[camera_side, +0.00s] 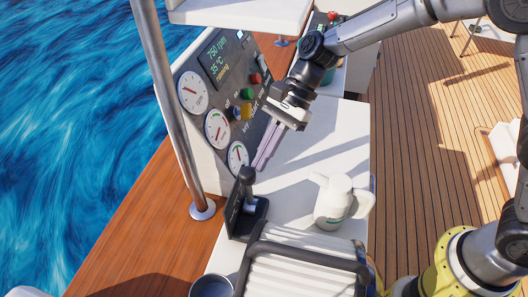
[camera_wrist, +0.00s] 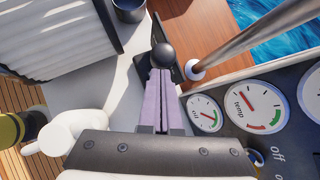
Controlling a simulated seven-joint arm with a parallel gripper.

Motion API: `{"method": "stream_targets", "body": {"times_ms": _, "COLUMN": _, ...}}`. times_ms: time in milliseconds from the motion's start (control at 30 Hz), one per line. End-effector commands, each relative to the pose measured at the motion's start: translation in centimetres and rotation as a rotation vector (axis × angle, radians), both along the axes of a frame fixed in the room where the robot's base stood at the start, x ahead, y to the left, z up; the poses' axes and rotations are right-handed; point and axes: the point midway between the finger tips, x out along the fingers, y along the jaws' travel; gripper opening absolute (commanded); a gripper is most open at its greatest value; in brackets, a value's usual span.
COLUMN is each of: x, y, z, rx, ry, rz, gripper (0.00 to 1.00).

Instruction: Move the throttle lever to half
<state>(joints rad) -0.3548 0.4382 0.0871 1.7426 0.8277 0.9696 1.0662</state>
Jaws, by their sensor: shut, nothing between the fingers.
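The throttle lever (camera_side: 247,176) has a round black knob on a black mount (camera_side: 240,220) at the front of the white console. In the wrist view the knob (camera_wrist: 164,55) shows just beyond my fingertips. My gripper (camera_side: 258,167) is shut and empty, its two purple-grey fingers side by side. The fingertips are close to the knob, slightly to its upper right in the side view. I cannot tell whether they touch it. In the wrist view the fingers (camera_wrist: 160,74) partly cover the lever's stem and mount.
An instrument panel with round gauges (camera_side: 217,130), coloured buttons and a screen (camera_side: 222,60) reading 750 rpm, 35 °C, running stands behind. A white jug (camera_side: 335,203), a ribbed white box (camera_side: 295,268), a dark cup (camera_side: 211,286) and a metal pole (camera_side: 172,100) surround the lever.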

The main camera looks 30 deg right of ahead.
Motion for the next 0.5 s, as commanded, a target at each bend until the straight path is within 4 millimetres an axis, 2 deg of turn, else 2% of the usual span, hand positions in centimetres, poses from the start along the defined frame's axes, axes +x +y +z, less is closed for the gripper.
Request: {"method": "stream_targets", "body": {"times_ms": 500, "x": -4.0, "y": 4.0, "z": 0.0, "rx": -0.215, "ry": -0.217, "rz": 0.005, "gripper": 0.00}}
